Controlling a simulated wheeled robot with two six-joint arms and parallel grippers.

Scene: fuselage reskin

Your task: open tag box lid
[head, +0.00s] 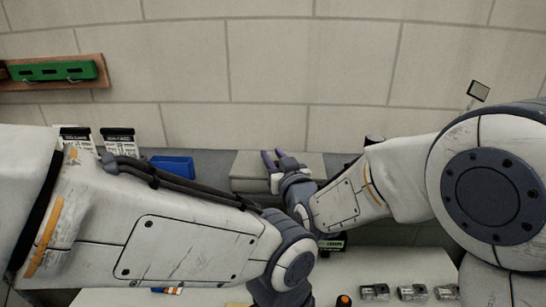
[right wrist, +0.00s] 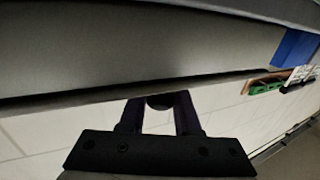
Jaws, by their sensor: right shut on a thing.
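The tag box (head: 245,170) is a pale grey box on the grey shelf against the wall. My right gripper (head: 271,158) reaches over its middle from the front, with its fingers at the lid. In the right wrist view, a wide grey panel of the box (right wrist: 140,50) fills the top, with a dark gap along its lower edge. My right gripper's fingers (right wrist: 158,102) are shut on a small dark rounded part at that edge, which looks like the lid's knob. How far the lid stands open I cannot tell. My left gripper is out of sight.
A blue bin (head: 172,165) stands left of the box, with black-and-white cards (head: 118,140) beyond it. A green holder (head: 53,71) hangs on the wall at left. Several small metal parts (head: 412,292) lie on the white table (head: 340,275). My left arm crosses the foreground.

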